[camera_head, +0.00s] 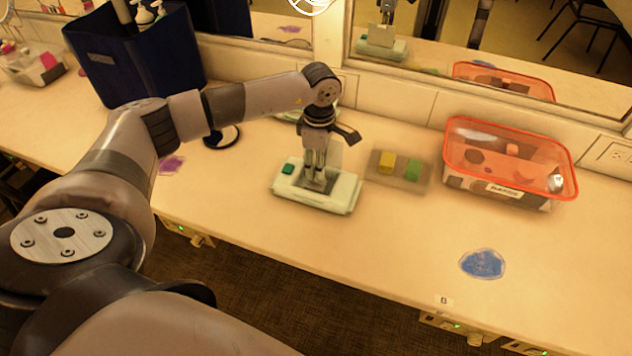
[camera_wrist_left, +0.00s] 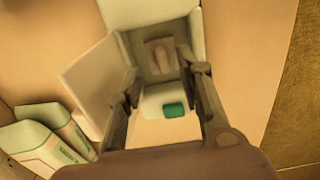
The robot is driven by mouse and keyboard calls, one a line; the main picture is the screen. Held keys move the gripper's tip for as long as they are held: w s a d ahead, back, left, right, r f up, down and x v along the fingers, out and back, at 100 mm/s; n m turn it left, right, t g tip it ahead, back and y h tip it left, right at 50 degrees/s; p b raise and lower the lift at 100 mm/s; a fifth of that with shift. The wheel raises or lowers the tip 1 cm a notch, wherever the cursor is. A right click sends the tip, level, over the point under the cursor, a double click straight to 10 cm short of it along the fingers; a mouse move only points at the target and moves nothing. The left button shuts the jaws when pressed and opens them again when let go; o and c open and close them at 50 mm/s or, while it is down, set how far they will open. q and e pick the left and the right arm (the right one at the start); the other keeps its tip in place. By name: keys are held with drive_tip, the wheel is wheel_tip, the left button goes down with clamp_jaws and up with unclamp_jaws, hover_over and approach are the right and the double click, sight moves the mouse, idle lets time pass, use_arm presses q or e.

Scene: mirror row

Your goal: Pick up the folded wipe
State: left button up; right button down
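A pale green and white box (camera_head: 338,197) stands on the counter with its lid (camera_wrist_left: 90,84) swung open and a green button (camera_head: 288,168) on top. In the left wrist view a small brownish folded wipe (camera_wrist_left: 162,56) lies inside the box's dark square opening. My left gripper (camera_head: 316,181) points straight down at the opening. In the left wrist view its two fingers (camera_wrist_left: 165,72) are apart, one on each side of the opening, with nothing held between them. I cannot tell how deep the tips reach. My right gripper is not in view.
A clear orange-rimmed bin (camera_head: 510,165) stands farther right, a dark blue caddy (camera_head: 140,60) at the back left. A mirror runs behind. The front right counter is mostly free.

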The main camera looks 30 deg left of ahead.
sight(316, 183)
use_arm(q)
drive_tip(key=shift+s+a+f+p, duration=0.15)
drive_tip(key=shift+f+p, duration=0.4)
drive_tip(key=shift+f, duration=1.7)
clamp_jaws()
